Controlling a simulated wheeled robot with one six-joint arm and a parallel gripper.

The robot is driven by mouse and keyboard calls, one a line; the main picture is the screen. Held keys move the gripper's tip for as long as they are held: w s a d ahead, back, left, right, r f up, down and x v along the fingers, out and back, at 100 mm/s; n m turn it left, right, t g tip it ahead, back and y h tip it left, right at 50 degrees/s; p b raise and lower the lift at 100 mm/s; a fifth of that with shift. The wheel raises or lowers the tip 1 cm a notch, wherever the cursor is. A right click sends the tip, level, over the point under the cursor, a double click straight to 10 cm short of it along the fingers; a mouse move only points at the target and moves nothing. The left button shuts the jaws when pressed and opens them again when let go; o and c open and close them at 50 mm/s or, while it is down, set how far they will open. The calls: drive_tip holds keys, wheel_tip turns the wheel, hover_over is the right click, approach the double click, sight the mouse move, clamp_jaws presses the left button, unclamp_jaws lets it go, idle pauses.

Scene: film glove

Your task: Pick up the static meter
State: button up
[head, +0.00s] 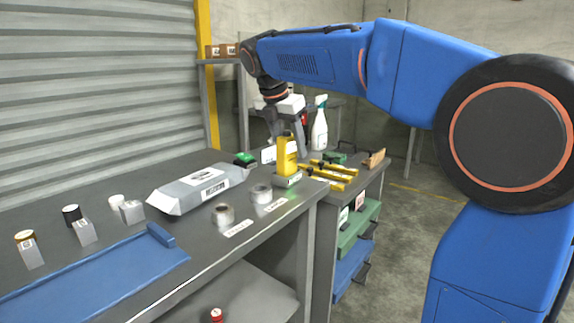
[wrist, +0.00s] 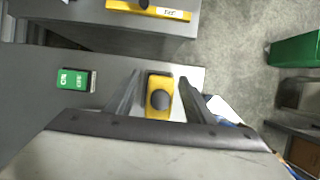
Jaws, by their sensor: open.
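A yellow upright device (head: 286,157), which looks like the static meter, stands on a small light base (head: 287,181) with a green mark near the bench's right end. My gripper (head: 289,148) is open above it, pointing down, with a finger on each side of its upper part. In the wrist view the yellow device (wrist: 159,97), with its dark round knob, lies between the two fingers of my gripper (wrist: 158,88). A gap shows beside each finger there. I cannot tell from the head view whether a finger touches it.
Yellow tools (head: 330,178) and a white spray bottle (head: 320,130) are to the right. A blue mat (head: 95,278) covers the near left.

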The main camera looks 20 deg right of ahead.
clamp_jaws()
wheel_tip(320, 180, up, 10)
drive_tip(key=shift+r, duration=0.1)
idle(0.6)
